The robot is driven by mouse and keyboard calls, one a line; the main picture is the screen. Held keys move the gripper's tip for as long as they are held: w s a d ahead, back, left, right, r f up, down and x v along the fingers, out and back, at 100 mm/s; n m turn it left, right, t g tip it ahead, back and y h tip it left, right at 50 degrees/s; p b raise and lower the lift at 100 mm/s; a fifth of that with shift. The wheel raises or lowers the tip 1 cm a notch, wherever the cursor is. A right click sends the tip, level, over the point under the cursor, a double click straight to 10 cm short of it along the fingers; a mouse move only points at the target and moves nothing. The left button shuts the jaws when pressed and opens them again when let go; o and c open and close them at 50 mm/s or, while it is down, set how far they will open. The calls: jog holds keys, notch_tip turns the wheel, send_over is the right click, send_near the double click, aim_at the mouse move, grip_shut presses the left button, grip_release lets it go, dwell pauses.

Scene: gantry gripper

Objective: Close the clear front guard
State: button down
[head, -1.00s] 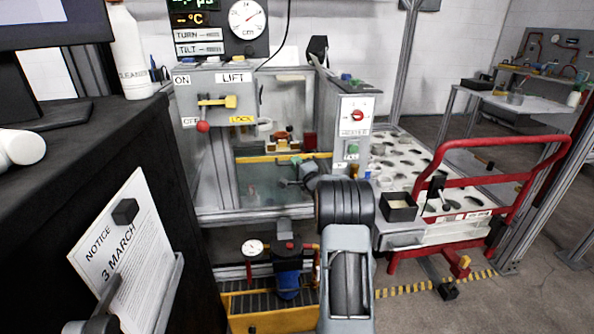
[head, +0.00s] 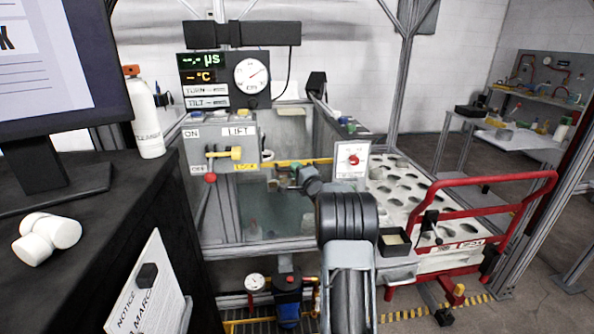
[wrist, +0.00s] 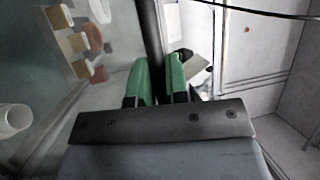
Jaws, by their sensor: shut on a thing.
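The clear front guard (head: 272,215) is a see-through pane at the front of the grey machine. A yellow bar (head: 318,161) runs across its top edge. My gripper (head: 287,176) is at this edge, right of the pane's middle, partly hidden by my own wrist. In the wrist view, the green fingertips of my gripper (wrist: 162,80) are shut on a dark bar (wrist: 149,35), which looks like the guard's handle. The exact contact is hard to see.
A control panel (head: 220,145) with a yellow lever and red knob stands left of the opening. A red-railed cart (head: 480,195) is further right. A black bench (head: 90,190) with a white bottle (head: 146,118) is at left.

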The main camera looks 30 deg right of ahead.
jog(key=shift+r, duration=0.45)
jog(key=c, duration=1.4)
grip_release()
jog(key=shift+c, duration=0.2)
jog(key=o, duration=0.3)
jog(key=shift+f, duration=0.15)
jog(key=s+f, duration=0.2)
jog(key=s, duration=1.1)
jog(key=shift+s+a+f, duration=0.2)
jog(key=shift+s+a, duration=0.1)
jog(key=shift+a, duration=0.05)
